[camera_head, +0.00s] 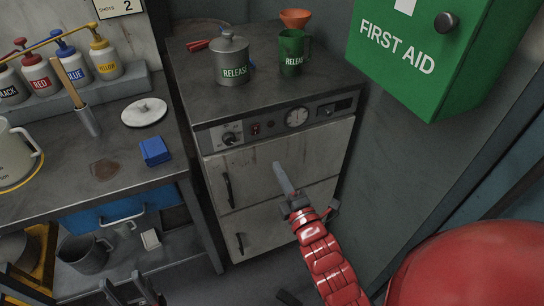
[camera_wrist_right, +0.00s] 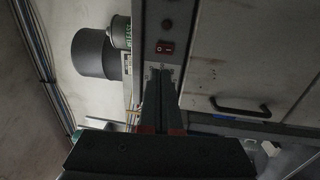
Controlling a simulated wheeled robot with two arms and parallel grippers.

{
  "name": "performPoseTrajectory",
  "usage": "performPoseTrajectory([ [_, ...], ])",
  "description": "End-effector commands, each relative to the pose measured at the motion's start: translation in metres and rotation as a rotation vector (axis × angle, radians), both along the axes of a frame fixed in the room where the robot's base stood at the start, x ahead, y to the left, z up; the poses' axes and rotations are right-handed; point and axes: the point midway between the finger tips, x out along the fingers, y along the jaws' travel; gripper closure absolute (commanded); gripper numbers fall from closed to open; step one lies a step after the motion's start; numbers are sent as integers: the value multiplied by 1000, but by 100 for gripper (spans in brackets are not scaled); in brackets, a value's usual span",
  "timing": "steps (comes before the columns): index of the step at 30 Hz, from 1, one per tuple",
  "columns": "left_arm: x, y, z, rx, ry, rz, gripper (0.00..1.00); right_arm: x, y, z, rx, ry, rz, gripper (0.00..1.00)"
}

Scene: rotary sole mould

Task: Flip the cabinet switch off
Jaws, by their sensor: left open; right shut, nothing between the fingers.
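The cabinet (camera_head: 270,165) has a control strip along the top of its front. The small red switch (camera_head: 256,128) sits on that strip, between a black knob and a round gauge. In the right wrist view the red rocker switch (camera_wrist_right: 165,47) shows clearly, just beyond the fingertips. My right gripper (camera_head: 277,166) is shut and empty, in front of the cabinet doors and below the strip in the head view. In the right wrist view its fingers (camera_wrist_right: 162,70) point towards the switch without visible contact. My left gripper (camera_head: 130,291) is open at the lower left, away from the cabinet.
A green first aid box (camera_head: 410,55) hangs at the right. A workbench (camera_head: 120,170) with bottles stands left. Door handles (camera_head: 228,190) stick out from the cabinet front.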

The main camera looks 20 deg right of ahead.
Motion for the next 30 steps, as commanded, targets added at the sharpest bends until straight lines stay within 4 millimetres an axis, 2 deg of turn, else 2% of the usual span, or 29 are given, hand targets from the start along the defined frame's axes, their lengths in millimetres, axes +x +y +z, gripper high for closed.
performPoseTrajectory([
  [3,0,0,-9,0,0,0,50,17,3,2,4,-8,4,100],
  [6,0,0,-1,0,0,0,50,39,3,10,5,-10,5,100],
  [12,0,0,6,0,0,0,50,80,4,13,4,-4,2,100],
  [18,0,0,12,0,0,0,50,112,5,17,4,-3,2,100],
  [24,0,0,15,0,0,0,50,126,5,17,4,-3,2,100],
  [30,0,0,15,0,0,0,50,128,5,16,3,-2,2,100],
])
